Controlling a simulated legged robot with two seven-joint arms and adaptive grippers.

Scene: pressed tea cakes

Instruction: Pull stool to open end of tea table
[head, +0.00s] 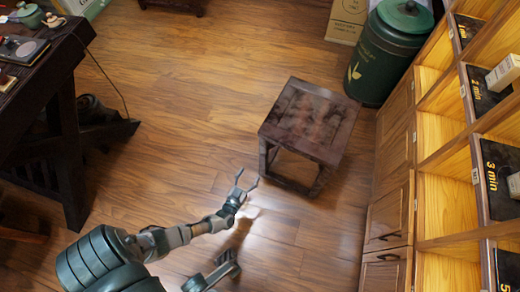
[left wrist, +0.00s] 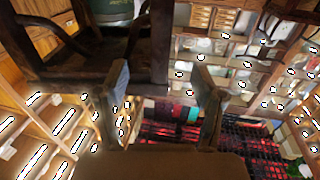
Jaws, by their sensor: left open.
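The dark wooden stool (head: 310,120) stands upright on the floor, right of the middle in the head view. Its seat edge and legs also show from below, close up, at upper left in the left wrist view (left wrist: 90,72). The dark tea table (head: 45,95) is at the left edge, partly cut off. My left gripper (head: 248,178) is open and empty, just left of and in front of the stool's near legs. I see no contact with the stool. Its two fingers stand apart in the left wrist view (left wrist: 160,80).
A green tea canister (head: 383,55) stands behind the stool, with a cardboard box (head: 346,20) beside it. Wooden shelves and cabinets (head: 395,205) line the right side. Bare wooden floor (head: 190,90) lies between the stool and the table. A thin cable hangs by the table.

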